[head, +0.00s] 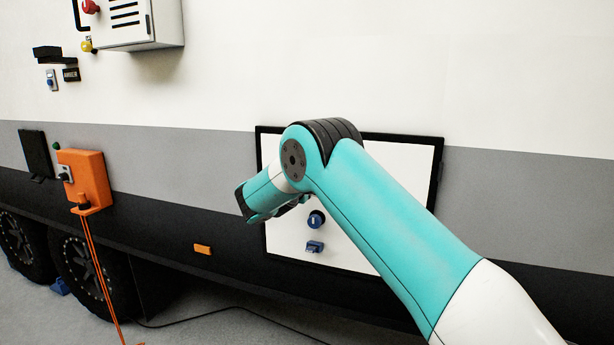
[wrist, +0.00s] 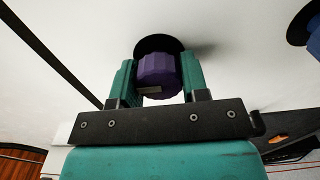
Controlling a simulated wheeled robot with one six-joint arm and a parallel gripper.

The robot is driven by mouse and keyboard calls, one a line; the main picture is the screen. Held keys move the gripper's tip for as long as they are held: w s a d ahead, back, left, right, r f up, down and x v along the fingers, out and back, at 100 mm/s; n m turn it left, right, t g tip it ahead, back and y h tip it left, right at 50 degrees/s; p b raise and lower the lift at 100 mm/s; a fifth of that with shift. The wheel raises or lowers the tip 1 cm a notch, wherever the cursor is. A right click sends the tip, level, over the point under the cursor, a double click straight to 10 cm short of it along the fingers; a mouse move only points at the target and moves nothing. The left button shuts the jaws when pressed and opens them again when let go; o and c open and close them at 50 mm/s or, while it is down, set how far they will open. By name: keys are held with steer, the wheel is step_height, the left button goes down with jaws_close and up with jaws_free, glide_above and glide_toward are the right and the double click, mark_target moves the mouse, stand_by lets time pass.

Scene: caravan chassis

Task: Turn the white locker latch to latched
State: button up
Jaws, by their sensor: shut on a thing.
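The white locker door (head: 400,160) is a white panel with a black frame, low on the vehicle's side wall. In the wrist view a purple faceted knob (wrist: 158,72), which I take to be the locker latch, sits on a round black base on a white surface. A pale mark shows on the knob's lower side. My gripper (wrist: 157,80) has one teal finger on each side of the knob and is shut on it. In the head view my arm hides the knob and most of the gripper.
A blue round knob (head: 316,218) and a blue fitting (head: 315,246) are on the same panel, right of my gripper. An orange box (head: 84,180) with a hanging orange cable is at the left. A grey-white cabinet (head: 130,22) is above.

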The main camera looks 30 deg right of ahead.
steer(key=o, duration=0.9)
steer(key=shift+b+v, duration=3.15)
steer(key=shift+v, duration=5.6)
